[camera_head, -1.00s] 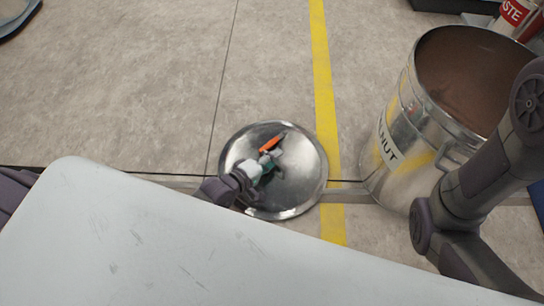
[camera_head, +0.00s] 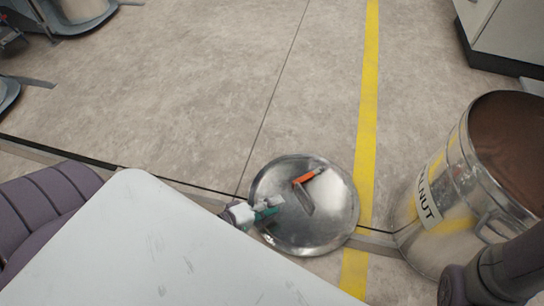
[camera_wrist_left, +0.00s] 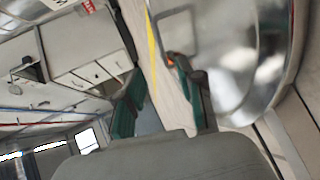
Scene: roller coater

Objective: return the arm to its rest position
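My left gripper (camera_head: 266,212) is over the left part of a round shiny metal lid (camera_head: 335,225), at the end of an arm largely hidden behind the white surface. The gripper is open and empty, to the lower left of the lid's orange handle (camera_head: 310,176). In the left wrist view its two green fingers (camera_wrist_left: 158,95) stand apart, and the lid (camera_wrist_left: 235,60) fills the upper right. A small orange bit shows near the right fingertip; contact cannot be told. My right arm is at the lower right edge of the head view; its gripper is out of view.
A metal bucket (camera_head: 455,215) labelled "…LNUT", with brown contents, stands right of the lid. A white surface (camera_head: 150,250) fills the lower left foreground. A yellow floor line (camera_head: 369,90) runs past the lid.

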